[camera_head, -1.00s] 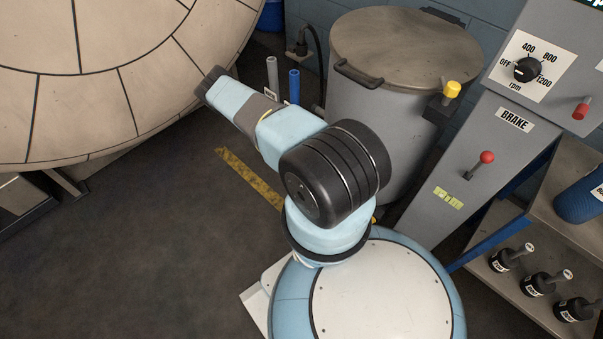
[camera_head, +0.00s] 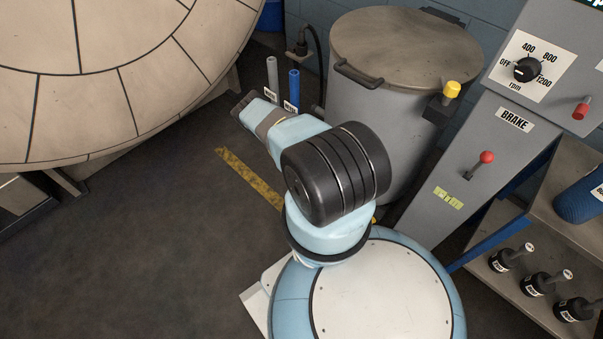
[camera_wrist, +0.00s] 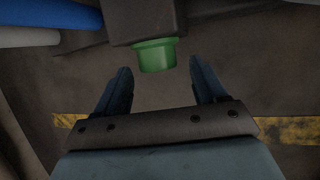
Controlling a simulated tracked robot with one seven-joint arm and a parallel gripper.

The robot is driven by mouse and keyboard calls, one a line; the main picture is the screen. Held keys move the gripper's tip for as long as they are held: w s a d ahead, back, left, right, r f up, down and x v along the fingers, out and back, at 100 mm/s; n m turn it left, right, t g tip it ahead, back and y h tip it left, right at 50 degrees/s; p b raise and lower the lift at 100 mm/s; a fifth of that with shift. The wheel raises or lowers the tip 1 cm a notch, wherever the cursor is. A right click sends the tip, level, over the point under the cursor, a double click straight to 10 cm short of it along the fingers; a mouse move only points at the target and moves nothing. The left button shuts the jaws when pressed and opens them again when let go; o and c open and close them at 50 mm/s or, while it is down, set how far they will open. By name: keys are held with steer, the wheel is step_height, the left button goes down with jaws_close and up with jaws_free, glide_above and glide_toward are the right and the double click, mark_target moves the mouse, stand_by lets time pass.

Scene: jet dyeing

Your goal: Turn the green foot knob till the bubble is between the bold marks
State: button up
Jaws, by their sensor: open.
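The green foot knob (camera_wrist: 157,56) shows in the wrist view as a short green cylinder under a dark block. My gripper (camera_wrist: 161,74) is open, with one dark blue finger on either side below the knob in the picture. The knob lies just beyond the fingertips, roughly centred between them, and I see no contact. In the head view the knob and my gripper are hidden. A small yellow-green level vial (camera_head: 448,198) with dark marks sits on the grey panel below the brake lever. It is too small to tell where its bubble is.
A grey lidded drum (camera_head: 385,110) stands behind my arm. The grey control panel (camera_head: 418,215) carries a red-knobbed brake lever (camera_head: 481,163). A blue pipe (camera_head: 293,88) and a grey pipe (camera_head: 272,75) stand left of the drum. The floor (camera_head: 130,250) at left is clear.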

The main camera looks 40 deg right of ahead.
steer(key=shift+x, duration=0.75)
steer(key=shift+c, duration=0.4)
steer(key=c, duration=1)
steer(key=shift+s, duration=0.1)
steer(key=shift+s+f, duration=0.1)
